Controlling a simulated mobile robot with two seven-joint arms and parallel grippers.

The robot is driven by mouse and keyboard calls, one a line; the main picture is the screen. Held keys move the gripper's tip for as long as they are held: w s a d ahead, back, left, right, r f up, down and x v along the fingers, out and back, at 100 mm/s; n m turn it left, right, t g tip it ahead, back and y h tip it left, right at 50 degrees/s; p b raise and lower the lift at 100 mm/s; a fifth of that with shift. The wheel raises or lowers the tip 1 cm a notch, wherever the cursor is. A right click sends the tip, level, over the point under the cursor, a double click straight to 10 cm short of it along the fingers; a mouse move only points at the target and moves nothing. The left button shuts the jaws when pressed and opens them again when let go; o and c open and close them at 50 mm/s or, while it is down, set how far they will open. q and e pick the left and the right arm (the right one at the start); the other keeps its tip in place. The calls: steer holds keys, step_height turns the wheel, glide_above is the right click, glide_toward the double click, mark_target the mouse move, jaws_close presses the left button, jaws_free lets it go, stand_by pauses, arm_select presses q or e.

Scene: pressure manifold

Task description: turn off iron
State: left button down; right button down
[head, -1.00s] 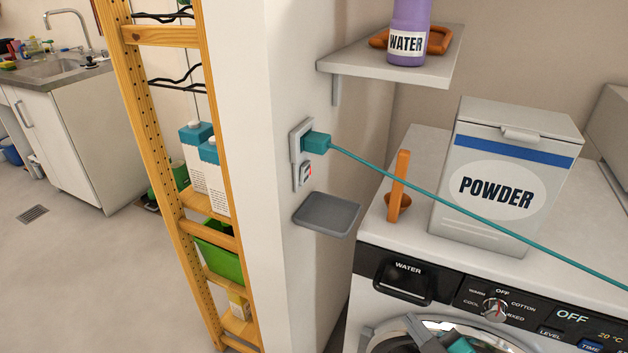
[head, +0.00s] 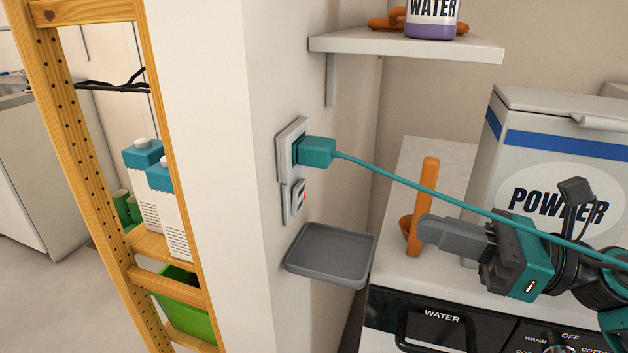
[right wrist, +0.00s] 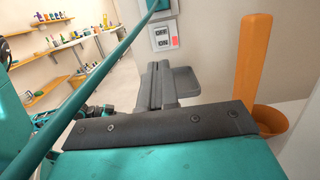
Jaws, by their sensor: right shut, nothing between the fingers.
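A wall socket (head: 284,170) holds a teal plug (head: 317,151) with a teal cable running right. Below the plug is a small grey switch (head: 298,195) with a red mark. In the right wrist view the switch plate (right wrist: 162,37) reads OFF above ON, with a red patch at its right. My right gripper (head: 424,232) is shut and empty, pointing left, apart from the switch and to its right. It appears in front of the orange scoop in the head view. Its fingers (right wrist: 154,70) show below the switch in the wrist view. No iron shows. My left gripper is out of view.
A grey wall tray (head: 330,255) juts out below the switch. The teal cable (head: 430,190) crosses above my right gripper. An orange scoop (head: 428,190) and a powder box (head: 540,150) stand on the washing machine. A shelf (head: 400,48) is above.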

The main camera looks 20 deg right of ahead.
mark_target(302, 190)
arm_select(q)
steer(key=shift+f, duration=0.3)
arm_select(e)
steer(key=shift+w, duration=0.25)
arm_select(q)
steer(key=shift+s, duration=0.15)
arm_select(e)
steer(key=shift+s, duration=0.1)
steer(key=shift+a, duration=0.1)
